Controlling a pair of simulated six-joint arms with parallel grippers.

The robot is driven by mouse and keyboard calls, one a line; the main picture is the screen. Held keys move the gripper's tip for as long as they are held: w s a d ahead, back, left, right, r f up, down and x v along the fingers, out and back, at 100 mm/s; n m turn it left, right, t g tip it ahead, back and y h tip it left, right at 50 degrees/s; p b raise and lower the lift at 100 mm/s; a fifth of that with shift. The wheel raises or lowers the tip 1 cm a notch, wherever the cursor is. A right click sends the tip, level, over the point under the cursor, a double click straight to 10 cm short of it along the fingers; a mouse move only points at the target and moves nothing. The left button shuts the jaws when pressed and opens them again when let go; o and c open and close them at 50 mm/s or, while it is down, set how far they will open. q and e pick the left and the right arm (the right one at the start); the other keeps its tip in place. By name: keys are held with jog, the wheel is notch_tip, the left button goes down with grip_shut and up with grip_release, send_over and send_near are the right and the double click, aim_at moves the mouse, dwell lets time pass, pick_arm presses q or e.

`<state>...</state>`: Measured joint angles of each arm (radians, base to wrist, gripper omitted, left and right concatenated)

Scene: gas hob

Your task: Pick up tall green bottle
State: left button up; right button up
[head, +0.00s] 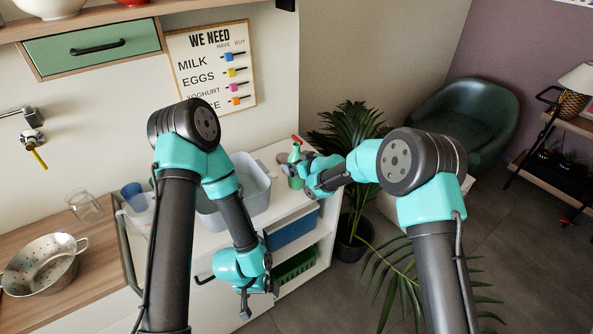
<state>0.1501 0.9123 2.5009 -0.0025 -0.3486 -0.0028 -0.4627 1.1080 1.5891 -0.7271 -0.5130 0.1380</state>
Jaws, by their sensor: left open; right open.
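The tall green bottle (294,156) with a red top stands upright at the right end of the white counter, near the wall. My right gripper (298,168) is open at the bottle, its fingers overlapping the bottle's body in the view. I cannot tell whether they touch it. The gripper hides part of the bottle's body. My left gripper (259,298) is open and empty, pointing down low in front of the white cabinet, well away from the bottle.
A grey-blue bin (252,187) stands on the counter left of the bottle. A metal colander (40,264), a clear glass (84,206) and a blue cup (132,194) are farther left. A potted palm (350,232) stands right of the cabinet.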

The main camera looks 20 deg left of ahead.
aim_at(297, 154)
jog(key=c, duration=1.2)
jog(key=shift+r, duration=0.15)
notch_tip(297, 154, up, 3)
jog(key=shift+r, duration=0.15)
jog(key=s+d, duration=0.1)
jog(key=s, duration=0.4)
jog(key=s+d+r, duration=0.1)
jog(key=s+d, duration=0.1)
jog(key=s, duration=0.3)
jog(key=s+d, duration=0.1)
jog(key=s, duration=0.4)
jog(key=shift+s+d+r, duration=0.2)
jog(key=shift+r, duration=0.05)
